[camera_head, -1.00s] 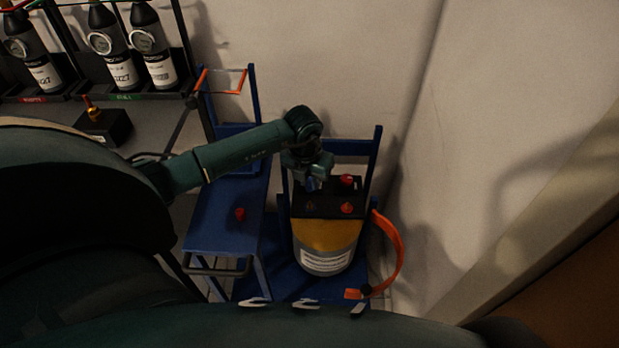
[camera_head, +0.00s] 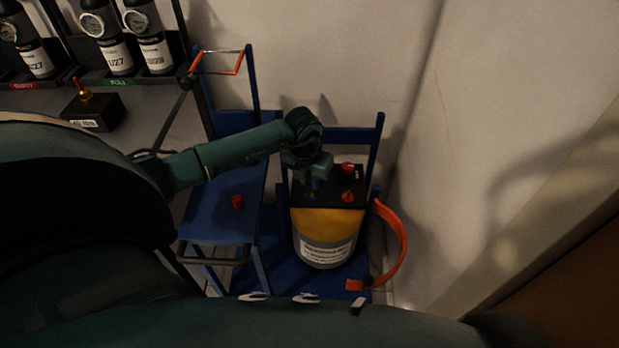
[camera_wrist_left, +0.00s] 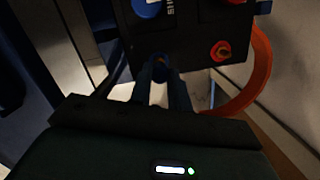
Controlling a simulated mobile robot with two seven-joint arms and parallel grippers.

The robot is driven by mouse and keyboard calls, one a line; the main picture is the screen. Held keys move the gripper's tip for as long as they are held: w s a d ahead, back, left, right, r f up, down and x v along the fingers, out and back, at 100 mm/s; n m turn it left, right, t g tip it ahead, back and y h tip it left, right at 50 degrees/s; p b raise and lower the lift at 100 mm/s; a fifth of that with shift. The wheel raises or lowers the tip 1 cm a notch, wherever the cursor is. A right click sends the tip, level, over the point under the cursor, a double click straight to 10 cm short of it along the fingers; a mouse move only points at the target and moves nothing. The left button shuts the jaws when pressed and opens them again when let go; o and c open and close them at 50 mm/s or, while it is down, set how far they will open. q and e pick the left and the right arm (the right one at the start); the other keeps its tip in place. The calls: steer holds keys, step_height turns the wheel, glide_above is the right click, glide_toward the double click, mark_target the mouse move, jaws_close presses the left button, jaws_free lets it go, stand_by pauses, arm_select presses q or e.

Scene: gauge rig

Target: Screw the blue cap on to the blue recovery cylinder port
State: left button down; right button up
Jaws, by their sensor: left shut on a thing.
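The recovery cylinder (camera_head: 326,225) has a yellow shoulder, a grey body and a black top block (camera_head: 328,206). My left gripper (camera_head: 311,190) is over the front left of this block, shut on the small dark blue cap (camera_wrist_left: 160,69). The cap is at or just above the blue port; the fingers hide that port, and I cannot tell whether they touch. In the left wrist view, a red-ringed port (camera_wrist_left: 221,50) shows to the right of the fingers and a round blue knob (camera_wrist_left: 146,8) beyond them. My right gripper is not in view.
A red cap (camera_head: 237,201) lies on the blue bench (camera_head: 215,222) to the left. An orange strap (camera_head: 400,240) curves out on the cylinder's right. A black box with a brass fitting (camera_head: 92,110) and several black bottles stand at the back left. A wall is close behind.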

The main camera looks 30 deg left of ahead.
mark_target(309, 184)
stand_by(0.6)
arm_select(q)
steer(key=shift+f, duration=0.1)
steer(key=shift+f+b, duration=0.8)
steer(key=shift+f, duration=0.3)
steer(key=shift+f, duration=0.2)
stand_by(1.1)
steer(key=shift+f+m+b, duration=0.1)
steer(key=shift+m+b, duration=0.3)
steer(key=shift+m, duration=0.2)
steer(key=shift+m+b, duration=0.4)
steer(key=shift+m, duration=0.8)
steer(key=shift+m+h, duration=0.4)
steer(key=shift+m, duration=0.5)
